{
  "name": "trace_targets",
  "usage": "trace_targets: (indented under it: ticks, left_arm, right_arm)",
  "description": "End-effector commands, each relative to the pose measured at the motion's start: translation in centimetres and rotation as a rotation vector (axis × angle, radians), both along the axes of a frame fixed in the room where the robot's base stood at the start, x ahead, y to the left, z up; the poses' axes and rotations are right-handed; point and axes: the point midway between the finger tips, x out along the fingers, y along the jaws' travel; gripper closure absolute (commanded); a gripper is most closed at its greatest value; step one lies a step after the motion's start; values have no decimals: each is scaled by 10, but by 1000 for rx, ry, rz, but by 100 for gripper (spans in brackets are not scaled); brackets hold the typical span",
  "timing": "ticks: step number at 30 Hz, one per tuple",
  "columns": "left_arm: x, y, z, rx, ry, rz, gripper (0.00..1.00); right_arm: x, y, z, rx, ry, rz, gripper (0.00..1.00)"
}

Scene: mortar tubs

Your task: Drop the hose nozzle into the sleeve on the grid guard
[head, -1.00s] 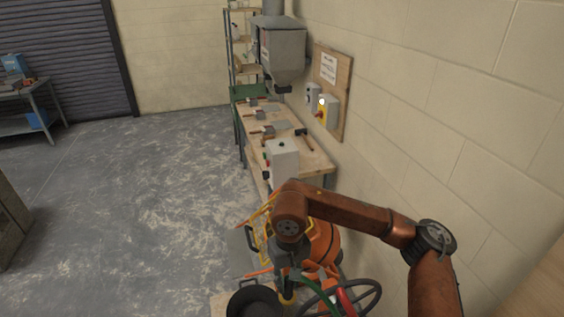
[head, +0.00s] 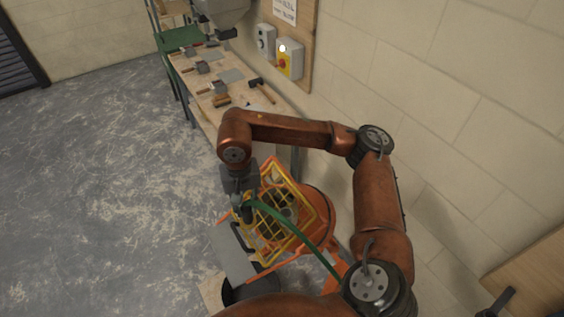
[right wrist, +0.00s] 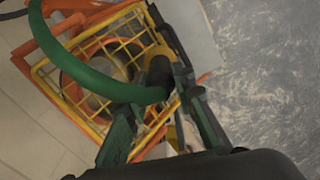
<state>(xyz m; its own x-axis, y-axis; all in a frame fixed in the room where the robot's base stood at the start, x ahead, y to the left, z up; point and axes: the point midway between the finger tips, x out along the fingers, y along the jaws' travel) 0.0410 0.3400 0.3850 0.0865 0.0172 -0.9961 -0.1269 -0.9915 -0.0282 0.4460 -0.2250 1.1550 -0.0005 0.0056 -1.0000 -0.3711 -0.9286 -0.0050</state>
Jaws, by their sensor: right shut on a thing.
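My right gripper (head: 243,205) hangs at the left edge of the yellow grid guard (head: 297,214). It is shut on the dark hose nozzle (right wrist: 160,72), and a green hose (head: 297,233) runs from it over the guard to the lower right. In the right wrist view the green hose (right wrist: 85,78) loops across the guard (right wrist: 48,84), and the nozzle is between the dark green fingers (right wrist: 160,125). I cannot make out the sleeve clearly; the fingers and nozzle cover that part of the guard. My left gripper is out of view.
The guard sits on an orange mixer (head: 322,207) close to the block wall. A grey sheet (head: 235,255) and a black tub (head: 240,290) are in front of it. A workbench (head: 205,100) with tools stands behind. The floor to the left is clear.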

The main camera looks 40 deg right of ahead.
Motion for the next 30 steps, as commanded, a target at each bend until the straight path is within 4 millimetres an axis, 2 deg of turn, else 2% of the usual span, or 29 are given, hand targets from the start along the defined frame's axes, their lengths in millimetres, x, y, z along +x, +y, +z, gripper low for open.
trace_targets:
  ticks: [1, 3, 30]
  left_arm:
    - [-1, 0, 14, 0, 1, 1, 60]
    - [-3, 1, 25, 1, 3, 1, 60]
    - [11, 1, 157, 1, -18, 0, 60]
  right_arm:
    - [-1, -5, 13, 1, -2, -112, 100]
    - [-3, -11, 20, 4, 0, -290, 100]
    - [-35, -89, 103, -1, 15, -2566, 100]
